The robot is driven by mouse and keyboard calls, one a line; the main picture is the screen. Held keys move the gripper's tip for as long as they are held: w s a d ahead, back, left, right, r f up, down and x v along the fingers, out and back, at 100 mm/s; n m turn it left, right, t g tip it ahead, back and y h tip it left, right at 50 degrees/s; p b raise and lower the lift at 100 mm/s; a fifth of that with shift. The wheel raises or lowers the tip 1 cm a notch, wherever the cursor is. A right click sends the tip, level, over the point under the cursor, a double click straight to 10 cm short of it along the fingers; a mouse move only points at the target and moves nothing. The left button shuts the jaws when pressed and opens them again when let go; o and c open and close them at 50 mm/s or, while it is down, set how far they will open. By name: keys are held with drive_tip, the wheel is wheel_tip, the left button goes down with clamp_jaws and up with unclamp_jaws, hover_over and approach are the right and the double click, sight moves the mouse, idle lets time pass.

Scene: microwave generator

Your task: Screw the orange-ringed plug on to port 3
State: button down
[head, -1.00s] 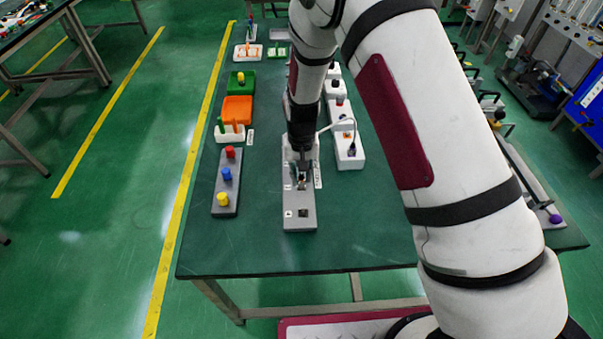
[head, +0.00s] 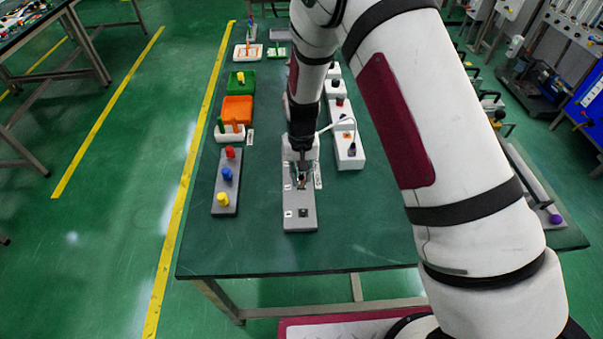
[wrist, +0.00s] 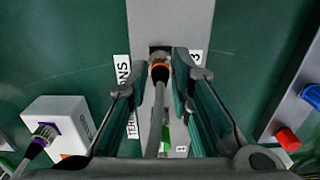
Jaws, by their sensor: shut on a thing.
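The orange-ringed plug (wrist: 159,71) is between the two fingers of my gripper (wrist: 157,79) in the wrist view. The plug's tip is at a dark square port on the grey board (wrist: 172,20), beside a label reading 3 (wrist: 197,58). I cannot tell how far the plug is seated. In the head view my gripper (head: 301,180) is low over the same grey board (head: 300,222), and the plug is mostly hidden there.
A white block with a purple-ringed plug (wrist: 42,136) is at the left in the wrist view. In the head view, a grey strip with red, blue and yellow knobs (head: 226,190) lies left of the board. A long white block (head: 349,158) lies right. The table's front (head: 300,257) is clear.

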sight(301, 174)
drive_tip(key=shift+f, duration=0.5)
idle(0.7)
drive_tip(key=c, duration=1.3)
unclamp_jaws()
drive_tip(key=shift+c, duration=0.2)
wheel_tip(301, 174, up, 12)
